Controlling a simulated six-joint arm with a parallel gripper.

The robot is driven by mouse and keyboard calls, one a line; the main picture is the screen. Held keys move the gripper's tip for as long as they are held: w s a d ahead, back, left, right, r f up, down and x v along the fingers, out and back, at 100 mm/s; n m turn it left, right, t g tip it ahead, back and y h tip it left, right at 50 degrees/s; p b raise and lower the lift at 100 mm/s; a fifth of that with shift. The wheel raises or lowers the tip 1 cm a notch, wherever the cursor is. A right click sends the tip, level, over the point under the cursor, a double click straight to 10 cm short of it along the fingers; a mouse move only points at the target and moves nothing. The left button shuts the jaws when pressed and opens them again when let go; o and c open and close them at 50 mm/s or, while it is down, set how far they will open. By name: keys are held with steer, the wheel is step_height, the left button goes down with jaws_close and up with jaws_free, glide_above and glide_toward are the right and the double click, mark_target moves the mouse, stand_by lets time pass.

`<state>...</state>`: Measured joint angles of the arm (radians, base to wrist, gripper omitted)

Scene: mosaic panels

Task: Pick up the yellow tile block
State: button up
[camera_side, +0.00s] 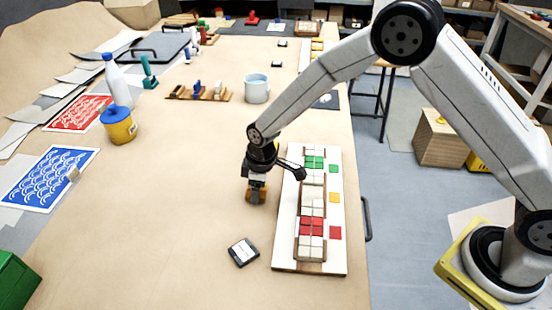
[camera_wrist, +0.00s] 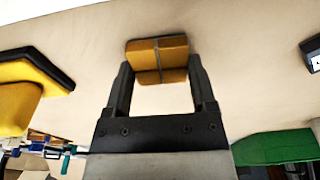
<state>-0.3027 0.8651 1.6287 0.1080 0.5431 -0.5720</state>
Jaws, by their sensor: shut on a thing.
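The yellow tile block (camera_wrist: 158,55) is between the two fingers of my gripper (camera_wrist: 157,85) in the wrist view, a finger on each side of it. It shows as an orange-yellow block with a dark line down its middle. In the side view, my gripper (camera_side: 257,186) points down beside the left edge of the white board, and the block (camera_side: 256,196) shows at its fingertips. I cannot tell whether the block touches the table or is just above it.
A white board (camera_side: 284,262) with white, green and red tiles stands right of my gripper. A small dark square item (camera_side: 243,252) lies in front.

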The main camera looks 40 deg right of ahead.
steer(key=shift+r, duration=0.65)
steer(key=s+d+r, duration=0.3)
steer(key=s+r, duration=0.8)
steer(key=s, duration=0.2)
steer(key=shift+s+d+r, duration=0.15)
steer(key=shift+s+d, duration=0.15)
steer(key=shift+d, duration=0.05)
steer(key=shift+w+d+n, duration=0.1)
steer(key=shift+n, duration=0.2)
steer(key=w+d+f+n+g, duration=0.2)
steer(key=d+n, duration=0.4)
steer(key=n, duration=1.1)
steer(key=shift+w+f, duration=0.15)
steer(key=shift+w, duration=0.75)
